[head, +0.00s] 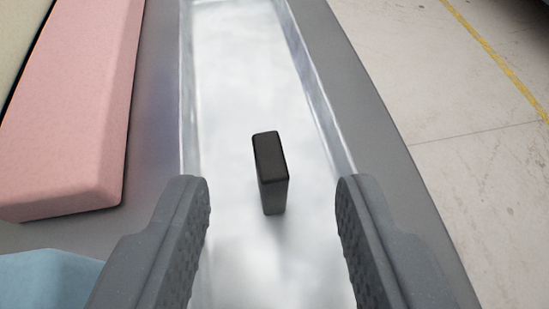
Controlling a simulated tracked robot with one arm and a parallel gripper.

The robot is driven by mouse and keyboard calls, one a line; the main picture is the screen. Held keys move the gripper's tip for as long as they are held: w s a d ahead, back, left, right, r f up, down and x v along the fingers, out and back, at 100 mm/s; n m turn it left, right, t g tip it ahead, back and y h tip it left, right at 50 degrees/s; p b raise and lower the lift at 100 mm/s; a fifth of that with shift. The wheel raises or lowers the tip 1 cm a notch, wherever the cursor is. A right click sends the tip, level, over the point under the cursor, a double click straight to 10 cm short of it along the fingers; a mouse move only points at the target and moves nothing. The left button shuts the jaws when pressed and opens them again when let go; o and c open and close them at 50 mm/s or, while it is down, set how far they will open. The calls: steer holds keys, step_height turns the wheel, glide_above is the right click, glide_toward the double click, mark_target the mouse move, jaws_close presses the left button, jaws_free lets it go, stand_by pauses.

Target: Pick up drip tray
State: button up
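The drip tray (228,75) is a long, shallow, shiny metal tray with raised side walls, and it runs away from me up the middle of the head view. A small black upright block (271,175) stands up from the tray's floor near the middle. My gripper (273,192) is open, with one grey textured finger on each side of the black block. Neither finger touches the block. The fingers cover parts of the tray's side walls, and the tray's near end is out of view.
A pink foam block (75,105) lies on the grey surface (150,130) left of the tray. A light blue block (45,280) is at the lower left, and a cream one (18,35) at the upper left. Concrete floor (450,120) with a yellow line is at the right.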

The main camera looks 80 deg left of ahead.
mark_target(271, 179)
steer(key=x, duration=0.2)
steer(key=shift+a+f, duration=0.2)
steer(key=shift+a, duration=0.15)
jaws_close()
steer(key=shift+r, duration=0.1)
